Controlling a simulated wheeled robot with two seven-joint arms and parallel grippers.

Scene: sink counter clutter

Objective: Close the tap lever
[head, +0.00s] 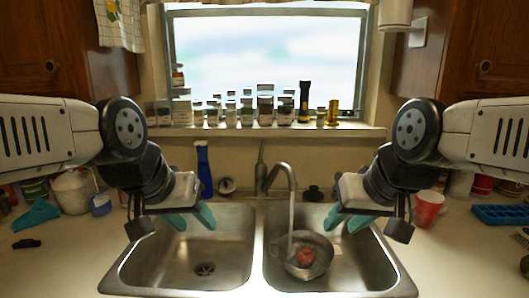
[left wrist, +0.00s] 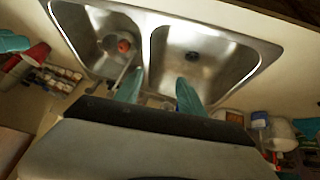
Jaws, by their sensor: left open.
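The metal tap (head: 284,172) stands behind the divider of the double sink, its spout arching over the right basin. A stream runs down from the spout. A thin upright part, which looks like the lever (head: 262,160), rises at the tap's left side. My left gripper (head: 190,218) is open and empty over the back of the left basin, left of the tap and apart from it. Its teal fingers also show apart in the left wrist view (left wrist: 160,80). My right gripper (head: 347,218) has its teal fingers apart over the right basin's back right, clear of the tap.
A metal bowl (head: 307,256) holding a red, round item (head: 305,257) sits in the right basin. A blue bottle (head: 203,170) stands behind the left basin. A red cup (head: 428,208) is on the right counter. Several jars line the windowsill. The left basin (head: 200,250) is empty.

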